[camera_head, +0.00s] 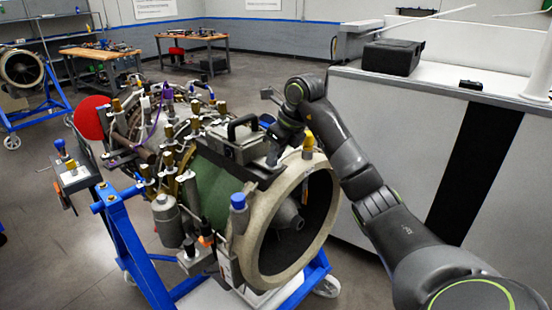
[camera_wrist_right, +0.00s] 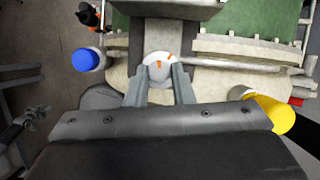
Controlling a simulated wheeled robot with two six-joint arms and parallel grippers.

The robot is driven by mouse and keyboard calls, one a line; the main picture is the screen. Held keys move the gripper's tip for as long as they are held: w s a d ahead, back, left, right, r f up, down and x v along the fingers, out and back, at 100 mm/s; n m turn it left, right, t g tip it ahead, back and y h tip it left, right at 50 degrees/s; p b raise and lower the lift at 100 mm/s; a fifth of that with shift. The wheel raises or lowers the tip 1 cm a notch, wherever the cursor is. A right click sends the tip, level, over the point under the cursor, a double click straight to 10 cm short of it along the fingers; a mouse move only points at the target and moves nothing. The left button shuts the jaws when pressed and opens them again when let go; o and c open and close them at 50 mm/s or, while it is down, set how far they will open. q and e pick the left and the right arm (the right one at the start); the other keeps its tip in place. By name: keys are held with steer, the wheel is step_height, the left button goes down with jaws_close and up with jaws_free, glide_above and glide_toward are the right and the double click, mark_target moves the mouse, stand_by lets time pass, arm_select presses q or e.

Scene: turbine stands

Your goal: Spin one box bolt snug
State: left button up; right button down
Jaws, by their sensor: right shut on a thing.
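A grey box (camera_head: 236,143) with a dark carry handle sits on top of the turbine (camera_head: 212,187), near its intake ring. My right gripper (camera_head: 272,158) reaches down from the right beside the box's near end. In the right wrist view, the two fingers of my right gripper (camera_wrist_right: 163,82) are shut on a box bolt (camera_wrist_right: 159,67) with a round white head and orange marks. The bolt stands in front of the box's dark edge. Its shank is hidden below the head. My left gripper is not in view.
A blue cap (camera_head: 238,201) and a yellow cap (camera_head: 308,141) stand up from the intake ring (camera_head: 257,240). They flank the gripper in the wrist view. A white cabinet (camera_head: 400,150) stands behind my right arm, with a black case (camera_head: 392,57) on top.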

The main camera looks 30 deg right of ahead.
steer(key=shift+f, duration=0.1)
steer(key=c, duration=1.2)
jaws_free()
steer(key=shift+c, duration=0.2)
